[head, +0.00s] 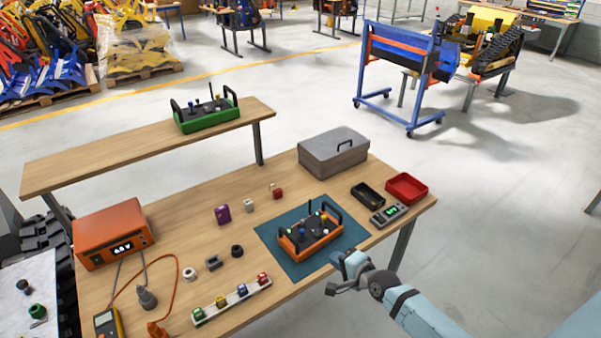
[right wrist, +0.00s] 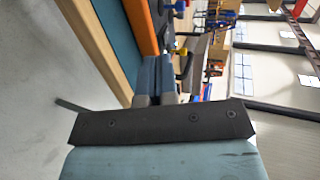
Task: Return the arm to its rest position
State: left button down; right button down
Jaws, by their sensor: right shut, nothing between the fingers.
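My right arm comes in from the lower right of the head view. Its gripper (head: 340,268) is shut and empty, near the front edge of the workbench (head: 180,240). It is beside the near right corner of the dark teal mat (head: 290,262). An orange remote control box (head: 310,240) with black handles sits on that mat, just behind the gripper. In the right wrist view the closed blue-grey fingers (right wrist: 153,80) point at the orange box (right wrist: 145,25), with nothing between them. My left gripper is not in view.
A grey lidded box (head: 333,155), a red tray (head: 406,188), a black tray (head: 368,194) and a small meter (head: 389,214) stand on the right of the bench. A rack of coloured knobs (head: 232,298) lies near the front edge. The floor right of the bench is clear.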

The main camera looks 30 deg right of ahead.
jog(key=shift+a, duration=0.1)
jog(key=s+a+f+n+g, duration=0.2)
jog(key=s+a+n, duration=1.5)
jog(key=s+n, duration=0.1)
jog(key=shift+s+n+g+y, duration=0.2)
jog(key=shift+n+g+y, duration=0.1)
jog(key=shift+n+y, duration=0.15)
